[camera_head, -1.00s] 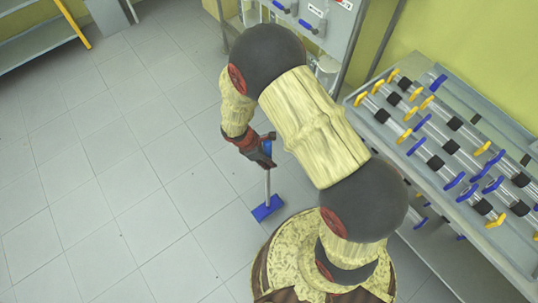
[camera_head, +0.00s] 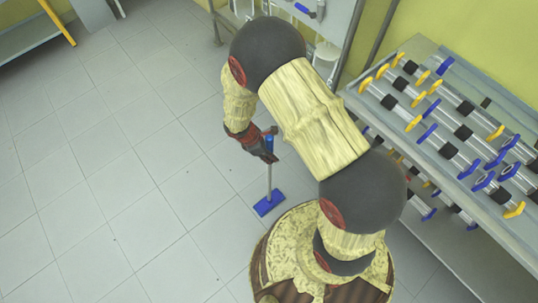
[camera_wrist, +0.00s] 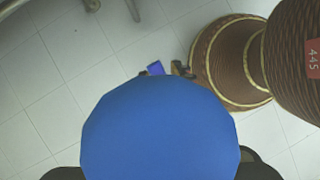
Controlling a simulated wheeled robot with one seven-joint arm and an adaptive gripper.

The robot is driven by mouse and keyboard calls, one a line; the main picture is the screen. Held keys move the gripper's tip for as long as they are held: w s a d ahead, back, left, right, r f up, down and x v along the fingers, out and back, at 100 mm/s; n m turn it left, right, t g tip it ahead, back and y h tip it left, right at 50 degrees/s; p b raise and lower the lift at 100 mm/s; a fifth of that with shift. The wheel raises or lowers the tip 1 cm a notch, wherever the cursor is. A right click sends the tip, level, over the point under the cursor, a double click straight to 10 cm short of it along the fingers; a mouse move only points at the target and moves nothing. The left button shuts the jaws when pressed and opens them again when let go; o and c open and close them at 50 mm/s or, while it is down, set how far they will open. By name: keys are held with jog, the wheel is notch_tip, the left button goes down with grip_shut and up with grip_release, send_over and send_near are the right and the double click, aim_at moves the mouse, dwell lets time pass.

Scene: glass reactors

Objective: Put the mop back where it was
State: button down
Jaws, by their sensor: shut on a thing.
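The mop has a grey shaft and a flat blue head (camera_head: 269,203), which is low at the floor; I cannot tell whether it touches. My gripper (camera_head: 268,148) is shut on the mop near its top, at the blue handle end. In the wrist view, the round blue top of the mop handle (camera_wrist: 160,130) fills the middle and hides most of the gripper fingers. The mop stands about upright, in front of my base.
A grey rack with pipes and blue and yellow valve handles (camera_head: 425,57) stands at the right. A grey metal frame with glassware (camera_head: 326,55) stands at the back. A shelf with a yellow post (camera_head: 57,22) is at the far left. The tiled floor (camera_head: 90,180) at left is clear.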

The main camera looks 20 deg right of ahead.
jog(key=shift+f, duration=0.1)
jog(key=c, duration=1.6)
grip_release()
jog(key=shift+o, duration=0.2)
